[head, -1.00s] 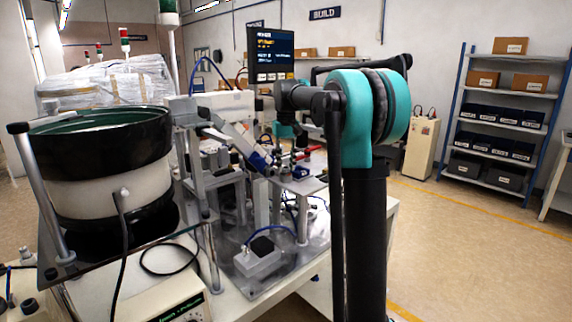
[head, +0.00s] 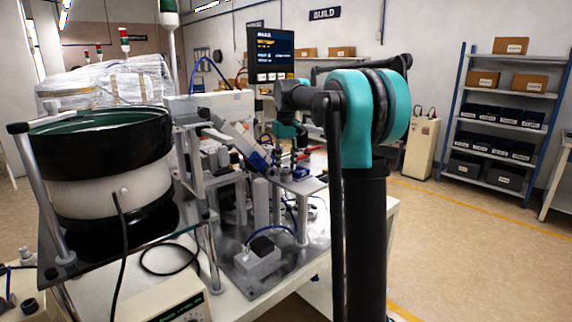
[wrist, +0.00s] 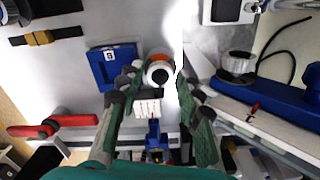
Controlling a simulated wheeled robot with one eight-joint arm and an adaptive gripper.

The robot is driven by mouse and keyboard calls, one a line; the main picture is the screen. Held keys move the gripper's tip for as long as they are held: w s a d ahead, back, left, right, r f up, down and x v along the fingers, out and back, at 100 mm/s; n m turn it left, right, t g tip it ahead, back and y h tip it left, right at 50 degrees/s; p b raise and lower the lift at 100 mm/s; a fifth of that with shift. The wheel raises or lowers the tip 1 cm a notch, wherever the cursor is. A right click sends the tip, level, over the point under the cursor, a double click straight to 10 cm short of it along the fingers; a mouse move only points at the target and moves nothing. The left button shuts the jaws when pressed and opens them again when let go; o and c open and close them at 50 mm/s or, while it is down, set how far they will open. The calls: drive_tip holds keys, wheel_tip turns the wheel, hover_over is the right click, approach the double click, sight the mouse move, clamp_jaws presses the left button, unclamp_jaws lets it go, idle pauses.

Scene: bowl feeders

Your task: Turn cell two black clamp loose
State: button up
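My gripper (wrist: 158,78) shows in the wrist view with its two dark green, jointed fingers spread apart. Nothing is held between them. A round white and black part with an orange ring (wrist: 158,70) appears between the fingertips; I cannot tell whether they touch it. A blue block with a white numbered label (wrist: 108,66) is just left of the fingers. A red handle (wrist: 55,126) lies further left. A black bar with a golden middle (wrist: 46,38) is at the upper left. I cannot tell which part is the cell two black clamp. In the head view the gripper is mostly hidden among the fixtures.
In the head view, a large black and white bowl feeder (head: 105,190) stands left of the fixtures. A screen (head: 271,53) rises behind them. A grey box with a cable (head: 258,262) sits on the metal plate. Open floor (head: 450,240) lies to the right.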

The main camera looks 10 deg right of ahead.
sight(286, 168)
drive_tip(key=shift+o, duration=0.7)
wheel_tip(286, 168, up, 12)
drive_tip(key=shift+f, duration=0.1)
